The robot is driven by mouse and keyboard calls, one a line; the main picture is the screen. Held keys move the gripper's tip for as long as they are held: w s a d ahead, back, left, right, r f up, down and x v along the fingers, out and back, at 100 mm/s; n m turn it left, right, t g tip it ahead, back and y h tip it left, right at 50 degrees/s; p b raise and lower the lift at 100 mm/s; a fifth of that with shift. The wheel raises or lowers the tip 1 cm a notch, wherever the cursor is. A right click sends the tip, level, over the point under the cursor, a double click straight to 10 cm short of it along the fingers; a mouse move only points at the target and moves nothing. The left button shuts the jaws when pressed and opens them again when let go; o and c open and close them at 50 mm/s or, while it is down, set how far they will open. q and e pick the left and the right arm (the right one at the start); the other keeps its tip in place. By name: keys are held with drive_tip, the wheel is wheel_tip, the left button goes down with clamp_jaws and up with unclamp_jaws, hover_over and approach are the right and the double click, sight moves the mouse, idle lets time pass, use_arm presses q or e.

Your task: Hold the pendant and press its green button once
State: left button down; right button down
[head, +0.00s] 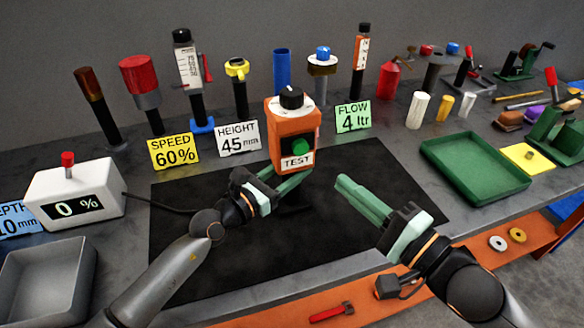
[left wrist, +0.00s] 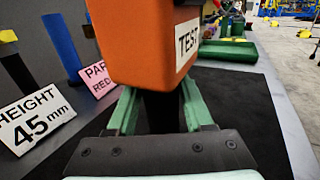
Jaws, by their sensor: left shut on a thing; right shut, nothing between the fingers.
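The pendant (head: 292,128) is an orange box with a black knob on top, a green button (head: 296,146) on its front and a TEST label below the button. It stands upright above the black mat (head: 190,240). My left gripper (head: 290,180) is shut on the pendant's lower part.
Signs reading SPEED 60% (head: 174,151), HEIGHT 45 mm (head: 238,138) and FLOW 4 ltr (head: 352,117) stand behind the mat. A white display box (head: 75,190) is at left. A green tray (head: 475,175) is at right. The mat around the grippers is clear.

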sight(300, 147)
drive_tip(key=shift+a, duration=0.1)
idle(0.8)
drive_tip(key=shift+s+a+f+m+t+y, duration=0.1)
drive_tip(key=shift+s+a+m+t+y, duration=0.35)
drive_tip(key=shift+m+t, duration=0.75)
drive_tip(key=shift+s+a+f+m+t+y, duration=0.1)
drive_tip(key=shift+s+a+m+t+y, duration=0.35)
drive_tip(key=shift+t, duration=1.3)
drive_tip(key=shift+s+a+f+m+t+y, duration=0.15)
drive_tip(key=shift+s+a+m+t, duration=0.35)
drive_tip(key=shift+m+t, duration=0.8)
drive_tip(key=shift+d+r, duration=0.1)
drive_tip(key=shift+r, duration=0.05)
drive_tip(key=w+a, duration=0.3)
drive_tip(key=w, duration=0.5)
drive_tip(key=shift+w, duration=0.15)
drive_tip(key=shift+w+a, duration=0.1)
drive_tip(key=shift+w, duration=0.25)
